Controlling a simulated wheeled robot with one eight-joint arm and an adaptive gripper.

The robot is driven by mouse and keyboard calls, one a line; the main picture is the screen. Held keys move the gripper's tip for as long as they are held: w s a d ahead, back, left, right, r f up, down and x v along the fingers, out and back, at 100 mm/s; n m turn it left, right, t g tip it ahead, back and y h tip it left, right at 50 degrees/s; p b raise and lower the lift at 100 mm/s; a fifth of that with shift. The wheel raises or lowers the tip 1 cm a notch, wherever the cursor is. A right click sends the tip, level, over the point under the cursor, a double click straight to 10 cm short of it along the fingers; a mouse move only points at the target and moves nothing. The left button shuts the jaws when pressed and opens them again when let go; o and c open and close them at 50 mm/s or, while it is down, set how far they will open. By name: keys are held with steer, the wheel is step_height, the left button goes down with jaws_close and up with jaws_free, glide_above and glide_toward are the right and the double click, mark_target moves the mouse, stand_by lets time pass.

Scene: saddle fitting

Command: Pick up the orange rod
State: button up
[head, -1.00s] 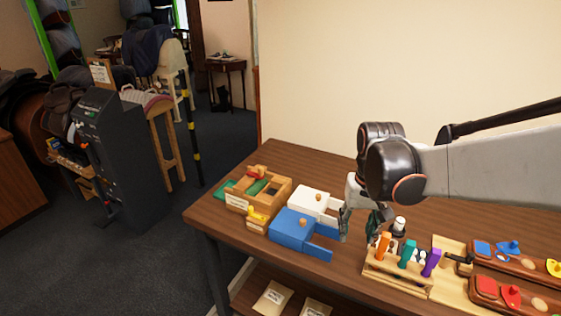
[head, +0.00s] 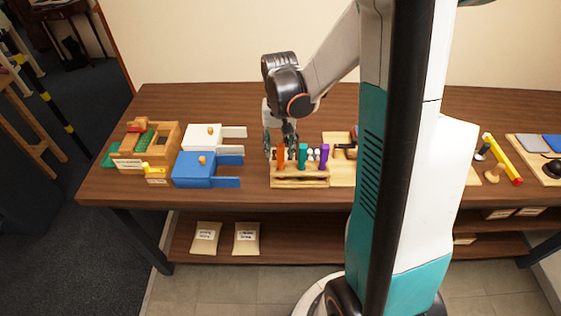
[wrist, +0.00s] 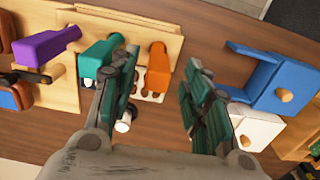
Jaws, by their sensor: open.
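The orange rod (head: 281,158) stands at the left end of a wooden rack (head: 300,183), beside a teal rod (head: 303,156) and a purple rod (head: 324,156). My gripper (head: 279,147) is open at the orange rod, its fingers pointing down. In the wrist view, the orange rod (wrist: 158,67) shows between the two open fingertips (wrist: 162,66), closer to the left finger. The teal rod (wrist: 98,58) lies just beyond that left finger, and the purple rod (wrist: 45,46) is farther left. I cannot tell whether a finger touches the orange rod.
Left of the rack are a blue box (head: 193,171) and a white box (head: 201,137) with projecting panels. A wooden sorting box (head: 165,140) stands farther left. A wooden board (head: 342,172) adjoins the rack's right side.

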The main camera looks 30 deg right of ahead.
mark_target(281, 157)
steer(key=shift+d+f+b, duration=0.15)
steer(key=shift+f+b, duration=0.75)
steer(key=shift+f, duration=1.8)
steer(key=shift+r, duration=0.1)
jaws_close()
